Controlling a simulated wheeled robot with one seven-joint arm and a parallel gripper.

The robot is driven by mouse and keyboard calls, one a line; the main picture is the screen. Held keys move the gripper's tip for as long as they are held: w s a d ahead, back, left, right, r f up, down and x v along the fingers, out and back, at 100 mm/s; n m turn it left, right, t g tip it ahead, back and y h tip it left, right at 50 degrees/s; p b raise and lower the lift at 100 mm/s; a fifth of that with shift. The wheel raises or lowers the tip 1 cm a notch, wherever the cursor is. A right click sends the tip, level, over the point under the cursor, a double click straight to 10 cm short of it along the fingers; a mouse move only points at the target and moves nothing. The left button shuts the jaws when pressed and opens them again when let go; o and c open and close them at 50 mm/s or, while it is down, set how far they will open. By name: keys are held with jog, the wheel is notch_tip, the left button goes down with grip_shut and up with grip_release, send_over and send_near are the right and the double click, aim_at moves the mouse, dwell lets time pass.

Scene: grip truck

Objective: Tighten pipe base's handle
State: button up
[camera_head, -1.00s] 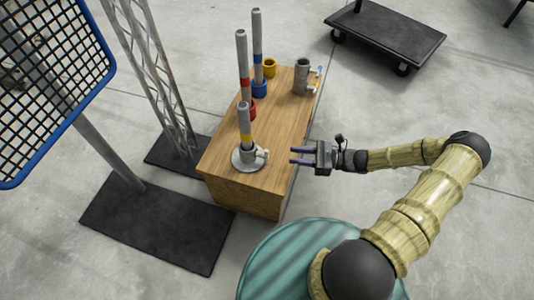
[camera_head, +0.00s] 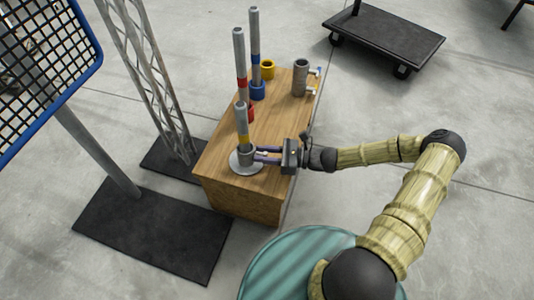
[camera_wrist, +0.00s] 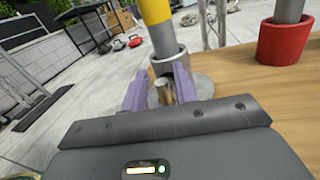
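The grey pipe base (camera_head: 238,166) is a round flange with a collar near the front end of the wooden box. A grey pipe with a yellow band (camera_head: 242,120) stands upright in it. The base's collar (camera_wrist: 172,62) and its stubby metal handle (camera_wrist: 164,94) show in the wrist view. My gripper (camera_head: 260,154) reaches in from the right, low over the box top. In the wrist view, the purple fingers of my gripper (camera_wrist: 160,74) are apart, with the handle between them. A gap shows on the left; contact on the right is unclear. In the head view the gripper hides the handle.
The wooden box top (camera_head: 274,118) also carries a red base (camera_wrist: 283,42) and a blue base (camera_head: 258,90) with pipes, an empty yellow ring (camera_head: 268,69) and a grey clamp piece (camera_head: 301,78). A black cart (camera_head: 390,40) stands beyond. Floor to the right is clear.

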grip_shut()
jog(key=shift+d, duration=0.3)
jog(key=shift+a, duration=0.15)
jog(key=shift+w+p, duration=0.15)
jog(key=shift+p, duration=0.3)
jog(key=shift+w+r+m+p, duration=0.15)
jog(key=shift+m+p, duration=0.85)
jog(key=shift+p, duration=0.1)
jog(key=shift+w+f+m+y+p, duration=0.15)
jog(key=shift+m+y+p, duration=0.25)
jog(key=shift+m+p, duration=0.8)
jog(key=shift+f+m+t+p, duration=0.2)
jog(key=shift+m+t+p, duration=0.15)
jog(key=shift+m, duration=0.45)
